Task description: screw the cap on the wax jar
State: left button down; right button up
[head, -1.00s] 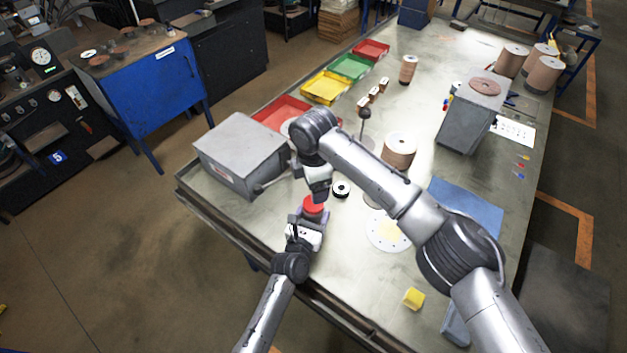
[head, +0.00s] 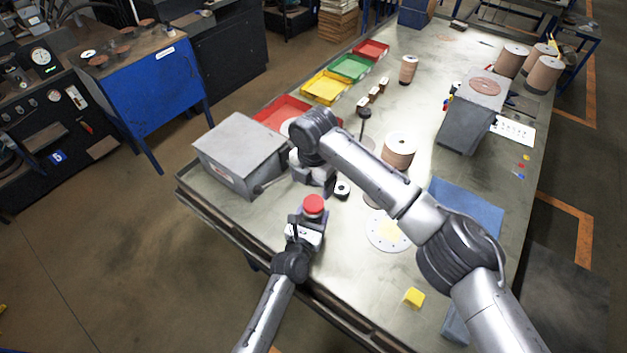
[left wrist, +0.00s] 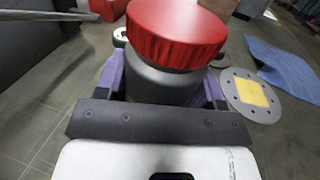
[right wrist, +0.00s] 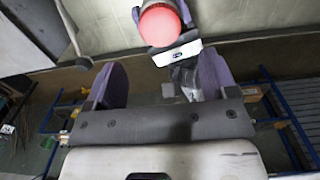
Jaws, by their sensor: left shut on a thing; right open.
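The wax jar (left wrist: 160,82) is a dark grey jar held upright between the fingers of my left gripper (left wrist: 163,90), near the table's front edge. The red cap (left wrist: 177,33) sits on top of the jar; it also shows in the head view (head: 314,205) and the right wrist view (right wrist: 160,24). I cannot tell how tightly it is seated. My right gripper (right wrist: 163,85) is open and empty, with its purple fingers apart. In the head view it is behind and above the jar, clear of the cap, partly hidden by my right arm.
A grey box (head: 238,155) with a lever stands left of my right gripper. A small black-and-white roll (head: 342,189) lies right of the jar.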

aim_at(313, 203)
jog(key=shift+f, duration=4)
jog(key=c, duration=0.9)
jog(key=m, duration=0.4)
jog(key=shift+c, duration=0.2)
jog(key=m, duration=1)
jog(key=shift+m, duration=0.4)
jog(key=o, duration=1.1)
notch_tip(313, 203, up, 12)
